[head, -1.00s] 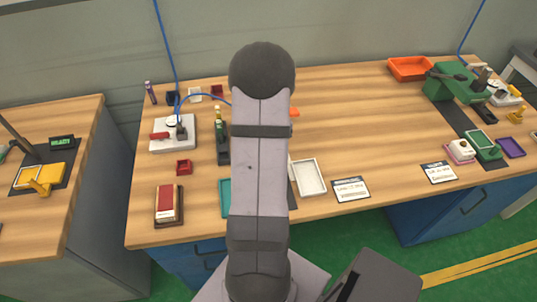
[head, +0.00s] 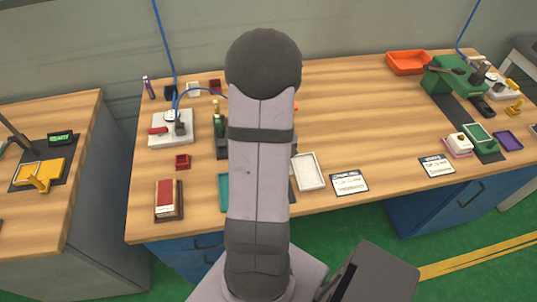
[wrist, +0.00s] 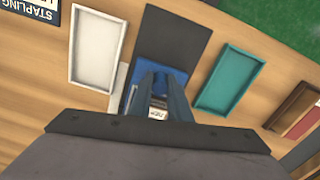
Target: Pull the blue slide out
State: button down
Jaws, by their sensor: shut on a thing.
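The blue slide (wrist: 179,76) shows in the wrist view as a blue part by a dark mat, between a white tray and a teal tray. My gripper (wrist: 162,82) reaches down onto it, and its narrow fingers are shut on the slide. The fingers and the wrist body hide much of the slide and what it sits in. In the head view my own arm covers the gripper and the slide.
The white tray (wrist: 98,48) and teal tray (wrist: 228,80) lie close on either side of the dark mat (wrist: 180,38). A brown and red block (wrist: 295,108) lies beyond the teal tray. An orange tray (head: 408,62) stands at the back right. The middle-right tabletop is clear.

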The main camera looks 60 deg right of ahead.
jog(key=s+a, duration=0.4)
jog(key=shift+s+a+p, duration=0.2)
jog(key=shift+s+p, duration=0.05)
jog(key=shift+p, duration=0.05)
jog(key=shift+s+a, duration=0.1)
jog(key=shift+a, duration=0.1)
jog(key=c, duration=1.6)
grip_release()
jog(key=shift+s, duration=0.1)
jog(key=shift+c, duration=0.2)
jog(key=shift+r, duration=0.65)
notch_tip(320, 180, up, 6)
